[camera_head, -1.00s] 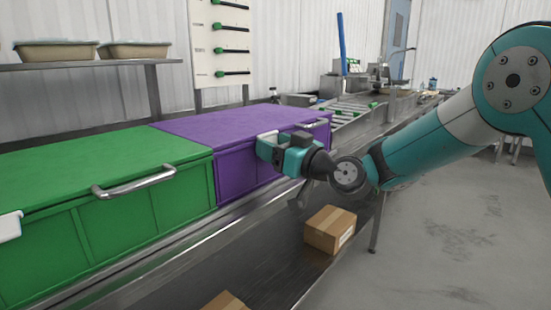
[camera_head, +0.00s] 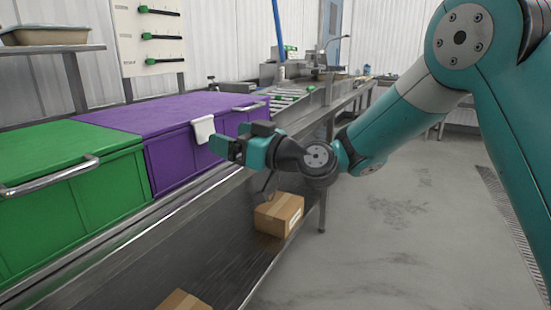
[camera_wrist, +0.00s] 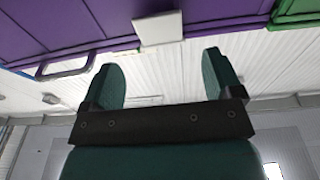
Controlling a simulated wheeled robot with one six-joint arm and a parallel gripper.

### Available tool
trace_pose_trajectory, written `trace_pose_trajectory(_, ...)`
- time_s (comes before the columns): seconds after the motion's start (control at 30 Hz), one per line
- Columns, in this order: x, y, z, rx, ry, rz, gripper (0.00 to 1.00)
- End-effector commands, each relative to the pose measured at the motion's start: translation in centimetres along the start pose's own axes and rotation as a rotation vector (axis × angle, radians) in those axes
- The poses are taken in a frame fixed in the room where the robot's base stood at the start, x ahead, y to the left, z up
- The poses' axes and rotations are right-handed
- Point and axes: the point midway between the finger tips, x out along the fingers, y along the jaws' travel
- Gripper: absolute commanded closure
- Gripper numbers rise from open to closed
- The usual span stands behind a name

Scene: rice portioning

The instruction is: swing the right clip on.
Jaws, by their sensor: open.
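A white clip (camera_head: 203,129) lies over the front top edge of the purple box (camera_head: 175,160) and hangs down against its front face. It also shows in the wrist view (camera_wrist: 158,28), at the top centre, beyond my fingertips. My gripper (camera_head: 227,149) is just to the right of and below the clip in the head view. Its fingers are apart and nothing is between them; the wrist view shows the open gap (camera_wrist: 162,72). I see a gap between the fingertips and the clip in the wrist view.
A green box (camera_head: 70,200) with a metal handle (camera_head: 50,178) stands at the left. The purple box has its own handle (camera_wrist: 65,66). A conveyor below carries a cardboard box (camera_head: 279,214) under my gripper, and another (camera_head: 184,300) nearer. Open floor lies at the right.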

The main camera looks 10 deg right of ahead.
Motion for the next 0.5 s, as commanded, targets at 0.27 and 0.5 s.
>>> trace_pose_trajectory(0.27,-7.3,0.2,0.5,0.0,0.0,0.006,0.15)
trace_pose_trajectory(0.5,-10.9,0.1,0.2,-0.001,0.0,0.004,0.15)
